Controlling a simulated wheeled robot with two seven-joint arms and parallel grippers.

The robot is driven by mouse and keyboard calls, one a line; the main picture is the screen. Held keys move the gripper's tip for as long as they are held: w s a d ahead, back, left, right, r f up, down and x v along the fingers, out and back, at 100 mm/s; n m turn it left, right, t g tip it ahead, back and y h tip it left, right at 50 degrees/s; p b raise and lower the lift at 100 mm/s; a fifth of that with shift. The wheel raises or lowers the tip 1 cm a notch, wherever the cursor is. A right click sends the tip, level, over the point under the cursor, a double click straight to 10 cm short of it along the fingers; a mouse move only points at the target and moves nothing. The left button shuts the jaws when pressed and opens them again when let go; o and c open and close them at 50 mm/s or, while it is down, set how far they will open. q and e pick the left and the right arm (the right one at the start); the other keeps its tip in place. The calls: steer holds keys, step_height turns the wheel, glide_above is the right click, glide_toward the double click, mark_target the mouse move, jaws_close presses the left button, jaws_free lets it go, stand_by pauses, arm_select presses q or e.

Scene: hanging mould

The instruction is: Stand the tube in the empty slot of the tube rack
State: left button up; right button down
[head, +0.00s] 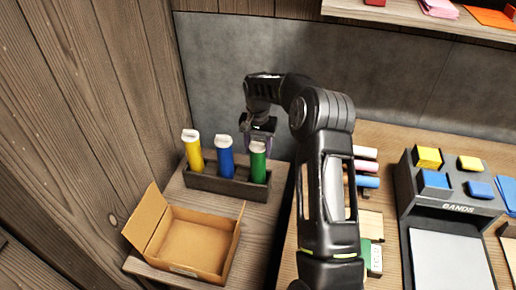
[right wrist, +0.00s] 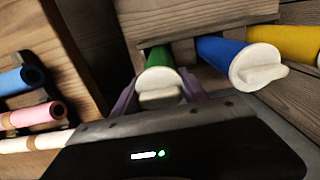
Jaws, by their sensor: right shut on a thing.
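A green tube (head: 258,165) with a white cap is upright at the right end of the dark wooden tube rack (head: 225,189). Its lower end is hidden behind the rack's front wall. A blue tube (head: 226,162) and a yellow tube (head: 194,154) stand in the rack to its left. My right gripper (head: 262,136) is at the top of the green tube. The rack (right wrist: 205,22) also shows there. My left gripper is not in view.
An open cardboard box (head: 196,242) stands in front of the rack. A wooden wall is on the left and a grey wall behind. Right of my arm are coloured rolls (head: 366,167) and a grey stand (head: 450,208) with yellow and blue blocks.

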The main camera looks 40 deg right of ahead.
steer(key=shift+s+f+b, duration=0.1)
steer(key=shift+f+b, duration=0.4)
steer(key=shift+f, duration=0.25)
stand_by(0.5)
steer(key=c, duration=0.5)
jaws_free()
steer(key=shift+f, duration=0.1)
